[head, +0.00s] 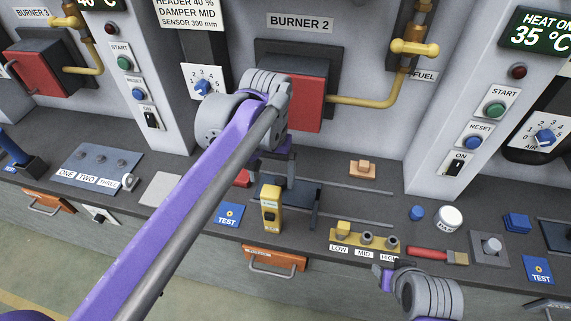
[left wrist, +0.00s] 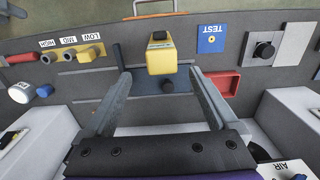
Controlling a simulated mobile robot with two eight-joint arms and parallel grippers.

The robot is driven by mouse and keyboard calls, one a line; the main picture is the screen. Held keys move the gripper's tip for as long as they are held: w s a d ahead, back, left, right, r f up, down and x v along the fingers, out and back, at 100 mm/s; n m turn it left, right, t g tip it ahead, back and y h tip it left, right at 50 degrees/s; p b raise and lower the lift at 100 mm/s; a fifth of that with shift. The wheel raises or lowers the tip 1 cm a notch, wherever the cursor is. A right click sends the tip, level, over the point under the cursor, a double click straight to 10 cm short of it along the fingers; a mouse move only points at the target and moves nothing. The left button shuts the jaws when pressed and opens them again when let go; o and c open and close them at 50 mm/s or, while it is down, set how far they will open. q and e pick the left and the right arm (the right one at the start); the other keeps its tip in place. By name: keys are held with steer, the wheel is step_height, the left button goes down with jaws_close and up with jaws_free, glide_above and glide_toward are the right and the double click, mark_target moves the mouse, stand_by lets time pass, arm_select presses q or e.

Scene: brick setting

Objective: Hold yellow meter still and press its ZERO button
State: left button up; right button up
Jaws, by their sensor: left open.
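The yellow meter (head: 271,208) stands upright near the front edge of the grey bench. It has a small pale display, and a dark patch lower on its front; no ZERO lettering is readable. In the left wrist view the meter (left wrist: 161,58) shows from above and behind, with a dark top piece. My left gripper (head: 283,198) is open, its fingers on either side of the meter with gaps to it, and nothing is held. In the left wrist view the gripper (left wrist: 156,60) straddles it. My right gripper (head: 383,277) shows only partly at the lower right; its jaws are unclear.
A dark plate (left wrist: 180,78) lies behind the meter, and a red tray (left wrist: 225,82) beside one finger. A blue TEST card (head: 229,214) lies left of the meter. A yellow LOW/MID/HIGH block (head: 343,235) and a red-handled brush (head: 428,254) lie right. An orange drawer handle (head: 275,262) sits below.

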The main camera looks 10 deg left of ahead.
mark_target(272, 203)
arm_select(q)
steer(key=shift+s+a+f, duration=0.15)
steer(key=shift+f, duration=0.35)
step_height(272, 203, down, 10)
steer(key=shift+r+b, duration=0.15)
steer(key=shift+b, duration=0.15)
arm_select(e)
steer(key=shift+s+a+f, duration=0.2)
steer(key=shift+s+f, duration=0.15)
steer(key=shift+s, duration=0.05)
arm_select(q)
jaws_close()
arm_select(e)
steer(key=shift+c, duration=0.3)
stand_by(0.5)
jaws_close()
arm_select(q)
steer(key=shift+s, duration=0.1)
stand_by(1.4)
